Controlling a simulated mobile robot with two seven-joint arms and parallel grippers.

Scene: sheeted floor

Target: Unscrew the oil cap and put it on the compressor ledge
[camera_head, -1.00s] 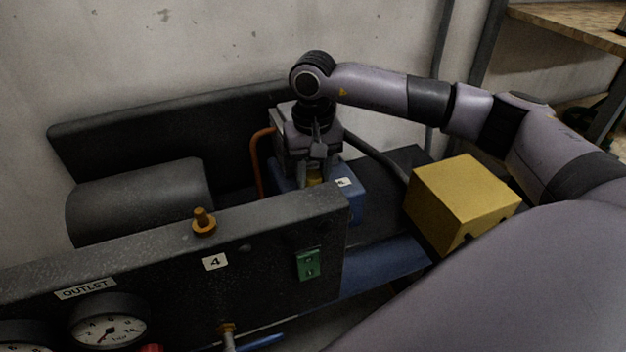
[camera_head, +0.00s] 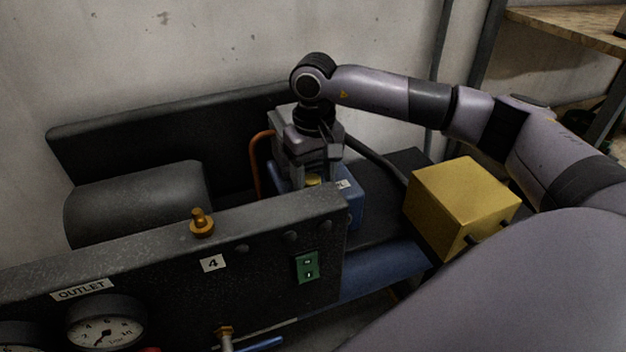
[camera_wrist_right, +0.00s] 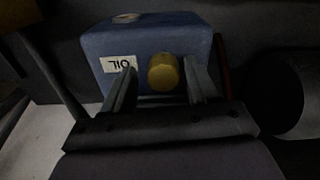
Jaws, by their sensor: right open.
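The oil cap (camera_wrist_right: 163,72) is a round, yellow knob on the blue block (camera_wrist_right: 150,38) with a white OIL label (camera_wrist_right: 119,63). In the head view a small part of the cap (camera_head: 313,181) shows behind the black front panel. My right gripper (camera_head: 315,184) points down over it. In the right wrist view the two fingers (camera_wrist_right: 162,82) stand open on either side of the cap, with a gap visible on the left; contact on the right cannot be told. Which surface is the compressor ledge is unclear; the black panel's top edge (camera_head: 130,234) is flat. My left gripper is not in view.
A brass fitting (camera_head: 201,223) stands on the panel's top edge. A dark cylinder (camera_head: 135,200) lies behind the panel, and a copper pipe (camera_head: 257,165) runs close to my right gripper. A yellow box (camera_head: 455,200) sits to the right, below my right arm.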

